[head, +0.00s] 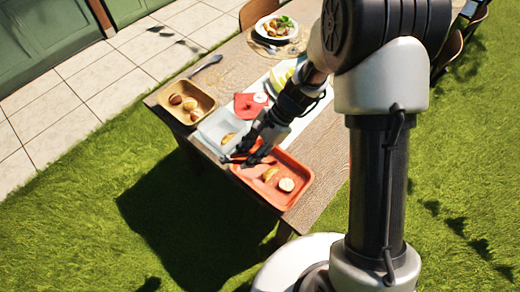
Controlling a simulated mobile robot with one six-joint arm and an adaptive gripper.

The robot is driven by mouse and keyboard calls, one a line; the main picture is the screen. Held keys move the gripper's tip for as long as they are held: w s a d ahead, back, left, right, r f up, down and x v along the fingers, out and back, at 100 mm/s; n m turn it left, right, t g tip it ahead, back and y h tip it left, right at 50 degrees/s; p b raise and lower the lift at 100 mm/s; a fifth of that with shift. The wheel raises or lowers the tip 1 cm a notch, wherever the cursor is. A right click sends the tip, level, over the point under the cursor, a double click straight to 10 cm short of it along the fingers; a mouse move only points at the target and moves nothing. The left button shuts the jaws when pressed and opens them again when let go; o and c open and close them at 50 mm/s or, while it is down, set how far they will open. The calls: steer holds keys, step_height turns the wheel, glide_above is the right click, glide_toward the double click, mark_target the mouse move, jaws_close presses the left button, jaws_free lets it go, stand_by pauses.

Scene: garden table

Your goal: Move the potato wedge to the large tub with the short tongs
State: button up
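My gripper (249,158) is over the near end of the table, above the border between a pale blue tub (207,133) and an orange-red tray (294,203). A thin dark piece (231,160) sticks out left from it; I cannot tell whether this is the short tongs or a finger. A yellowish wedge (270,174) lies in the orange-red tray beside a pale round piece (286,184). Another wedge-like piece (228,138) lies in the pale blue tub. I cannot tell which container is the large tub. The fingers are too small and dark to read.
A tan tray (206,98) with several brown round pieces stands at the table's left edge. A red item (247,106) lies behind the blue tub. A grey utensil (206,66) and a plate of food (274,27) are farther back. A chair (257,10) stands behind the table.

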steer(key=shift+s+a, duration=0.15)
steer(key=shift+f, duration=0.15)
step_height(320, 180, down, 10)
steer(key=b, duration=0.8)
steer(key=shift+o, duration=0.2)
jaws_close()
steer(key=shift+r, duration=0.25)
step_height(320, 180, up, 12)
steer(key=p, duration=1)
steer(key=shift+f, duration=0.1)
